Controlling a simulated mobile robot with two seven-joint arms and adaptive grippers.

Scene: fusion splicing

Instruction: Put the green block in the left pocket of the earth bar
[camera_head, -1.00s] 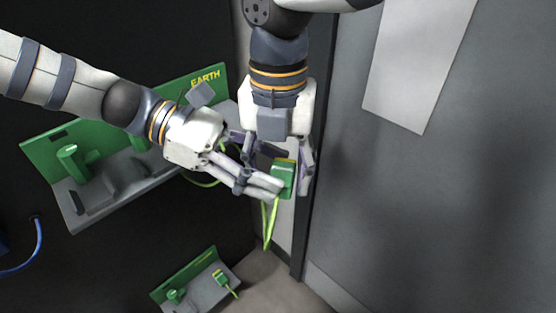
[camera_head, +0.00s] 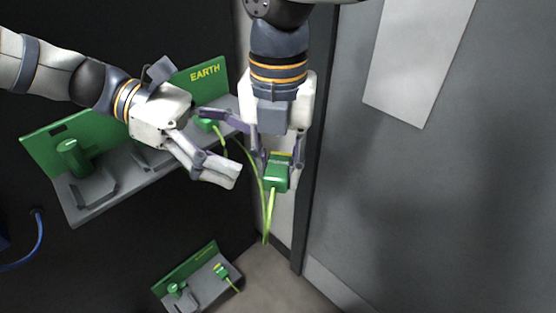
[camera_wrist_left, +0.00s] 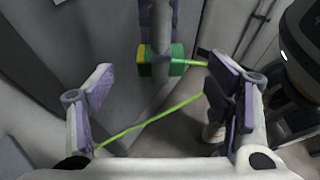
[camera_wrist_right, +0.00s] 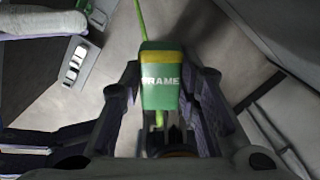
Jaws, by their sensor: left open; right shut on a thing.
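The green block (camera_head: 276,178) has a yellow band and a green-yellow wire (camera_head: 269,215) hanging from it. My right gripper (camera_head: 280,162) is shut on it, right of the earth bar. In the right wrist view the block (camera_wrist_right: 160,82) reads "FRAME" between the fingers. My left gripper (camera_head: 238,150) is open and empty, left of the block and in front of the bar; the left wrist view shows the block (camera_wrist_left: 177,60) beyond its spread fingers. The earth bar (camera_head: 150,178) has a green back plate marked EARTH and a grey ledge. Its left pocket (camera_head: 95,193) looks empty. My left gripper partly hides the ledge's middle.
A green stud (camera_head: 70,155) stands at the bar's left end. Another green piece (camera_head: 207,124) with a wire sits near its right end. A smaller similar bar (camera_head: 195,285) is below. A grey panel (camera_head: 430,200) bounds the right side. A blue cable (camera_head: 38,245) hangs at left.

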